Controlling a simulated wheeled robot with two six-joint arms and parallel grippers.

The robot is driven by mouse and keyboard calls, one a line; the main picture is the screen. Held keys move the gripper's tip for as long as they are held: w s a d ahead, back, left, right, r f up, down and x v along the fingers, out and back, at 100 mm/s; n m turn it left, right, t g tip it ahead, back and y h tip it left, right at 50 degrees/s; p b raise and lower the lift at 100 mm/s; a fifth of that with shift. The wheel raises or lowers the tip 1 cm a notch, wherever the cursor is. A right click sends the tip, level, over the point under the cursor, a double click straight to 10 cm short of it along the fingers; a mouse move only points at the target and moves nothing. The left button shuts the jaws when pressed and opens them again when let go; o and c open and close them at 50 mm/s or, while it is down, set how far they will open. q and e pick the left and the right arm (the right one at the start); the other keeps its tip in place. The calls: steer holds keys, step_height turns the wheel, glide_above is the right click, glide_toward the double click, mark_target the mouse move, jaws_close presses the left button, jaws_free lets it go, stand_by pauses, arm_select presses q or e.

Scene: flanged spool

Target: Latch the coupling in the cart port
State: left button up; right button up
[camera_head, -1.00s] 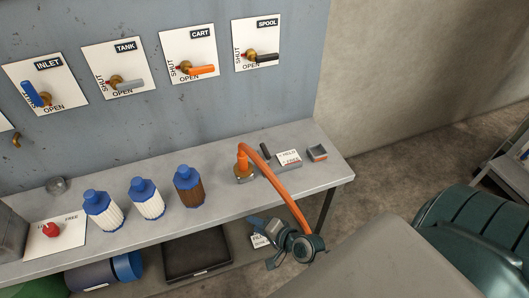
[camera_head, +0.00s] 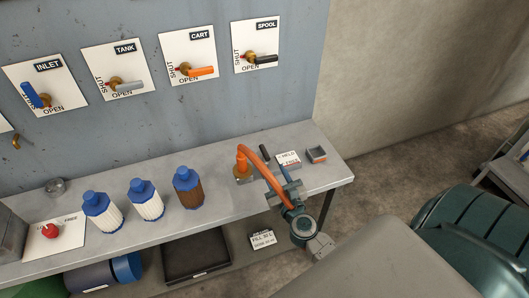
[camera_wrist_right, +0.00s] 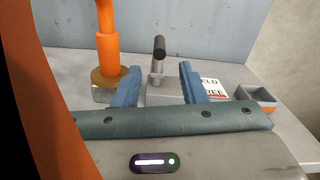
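The orange coupling (camera_head: 243,160) stands upright on the brass cart port (camera_head: 243,176) near the bench's right end; it also shows in the right wrist view (camera_wrist_right: 108,55). An orange hose (camera_head: 263,179) arches from its top toward my right arm. Beside it is a lever with a black grip (camera_head: 265,152), upright on a grey block (camera_wrist_right: 172,92) with a HELD/FREE card (camera_head: 288,159). My right gripper (camera_head: 279,181) is open and empty. In the right wrist view its blue fingers (camera_wrist_right: 160,68) stand apart, with the lever between them but farther off. My left gripper is not in view.
Blue-capped bottles (camera_head: 145,198) stand left of the port. A small grey tray (camera_head: 317,154) sits at the bench's right end. Valve handles, including the orange CART one (camera_head: 203,71), are on the wall behind. A dark tray (camera_head: 197,256) lies below the bench.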

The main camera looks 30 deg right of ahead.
mark_target(265, 153)
steer(key=p+x, duration=0.1)
steer(key=x, duration=0.9)
steer(key=shift+a+p, duration=0.1)
steer(key=shift+p, duration=0.2)
jaws_close()
